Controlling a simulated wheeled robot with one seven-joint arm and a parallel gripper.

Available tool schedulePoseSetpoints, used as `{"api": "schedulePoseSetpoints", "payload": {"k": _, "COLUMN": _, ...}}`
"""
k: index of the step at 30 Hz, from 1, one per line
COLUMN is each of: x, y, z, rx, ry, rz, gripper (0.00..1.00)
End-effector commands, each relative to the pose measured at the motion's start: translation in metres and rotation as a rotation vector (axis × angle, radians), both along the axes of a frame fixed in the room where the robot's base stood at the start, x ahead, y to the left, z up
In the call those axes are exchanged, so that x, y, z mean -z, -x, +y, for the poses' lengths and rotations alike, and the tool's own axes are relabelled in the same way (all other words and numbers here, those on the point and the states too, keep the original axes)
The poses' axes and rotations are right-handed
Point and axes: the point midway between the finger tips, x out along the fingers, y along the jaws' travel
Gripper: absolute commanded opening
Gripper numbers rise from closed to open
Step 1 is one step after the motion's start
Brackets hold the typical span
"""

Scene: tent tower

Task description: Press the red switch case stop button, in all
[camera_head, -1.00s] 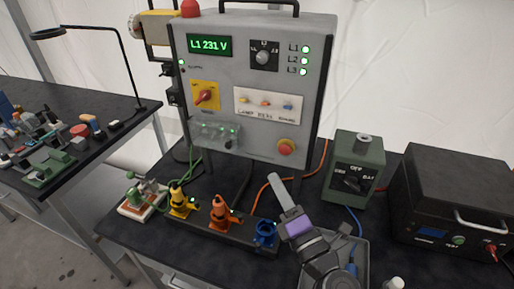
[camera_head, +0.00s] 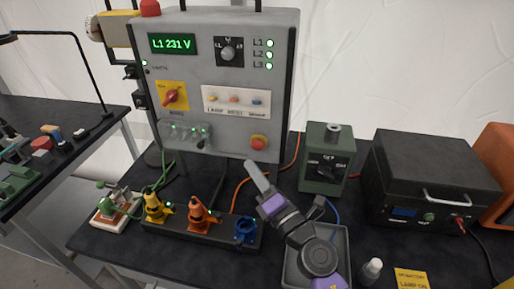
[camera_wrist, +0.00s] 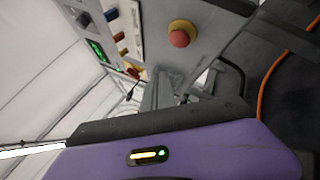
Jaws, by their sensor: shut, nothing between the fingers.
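The red stop button (camera_head: 258,142) sits on a yellow base at the lower right of the grey switch case (camera_head: 225,95). In the wrist view the stop button (camera_wrist: 181,36) shows as a red mushroom head, with the case front around it. My gripper (camera_head: 254,170) is shut and empty. In the head view it points up toward the case, a little below the button and apart from it. In the wrist view the purple and dark gripper body fills the lower part.
A red rotary switch (camera_head: 173,96) and a lamp panel (camera_head: 236,101) are on the same case front. Yellow, orange (camera_head: 201,215) and blue plugs stand in a row in front. A green box (camera_head: 326,160) and a black unit (camera_head: 430,180) are at the right. A grey tray (camera_head: 340,262) lies below my arm.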

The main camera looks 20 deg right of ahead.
Motion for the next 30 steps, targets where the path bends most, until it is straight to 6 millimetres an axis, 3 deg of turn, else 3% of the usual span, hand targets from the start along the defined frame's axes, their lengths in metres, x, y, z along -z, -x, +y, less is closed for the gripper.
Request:
{"api": "schedulePoseSetpoints", "payload": {"k": 12, "x": 0.000, "y": -0.033, "z": -0.024, "rx": 0.001, "ry": 0.000, "rz": 0.001, "gripper": 0.00}}
{"api": "schedulePoseSetpoints", "payload": {"k": 30, "x": 0.000, "y": -0.036, "z": -0.026, "rx": 0.000, "ry": 0.000, "rz": 0.000, "gripper": 0.00}}
